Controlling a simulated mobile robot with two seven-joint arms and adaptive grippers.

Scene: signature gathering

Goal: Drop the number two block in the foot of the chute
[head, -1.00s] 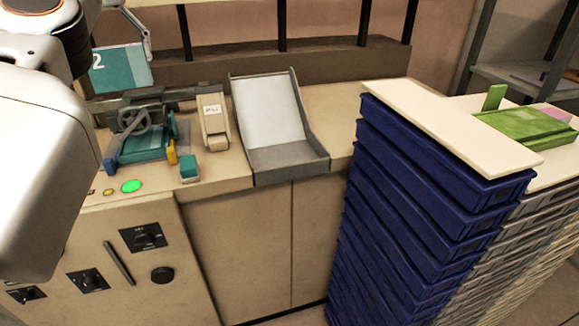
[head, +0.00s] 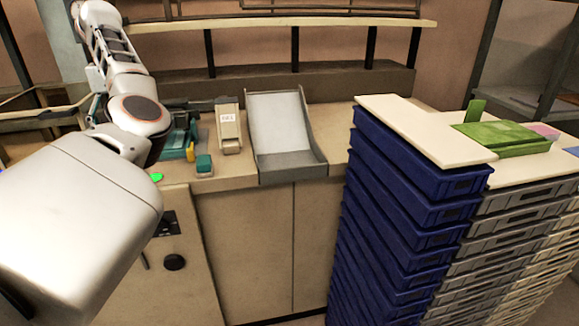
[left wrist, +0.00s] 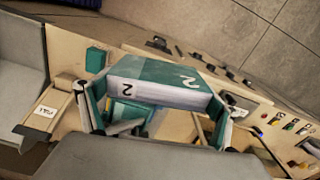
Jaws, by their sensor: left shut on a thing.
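My left gripper (left wrist: 157,102) is shut on the number two block (left wrist: 165,72) in the left wrist view. The block is a white and teal slab with a "2" on its faces, held at its two ends above the counter. In the head view my left arm hides the gripper and block. The chute (head: 278,120) stands on the counter, with a pale sloping bed and grey sides; its foot (head: 292,160) is a grey lipped trough at the front, and looks empty. The chute also shows at the left edge of the left wrist view (left wrist: 20,85). My right gripper is out of view.
A teal machine (head: 178,140), a beige labelled device (head: 228,130) and a small teal block (head: 204,164) stand left of the chute. Tall blue crates (head: 415,185) with a cream board (head: 420,130) stand to the right. A shelf (head: 290,22) runs above.

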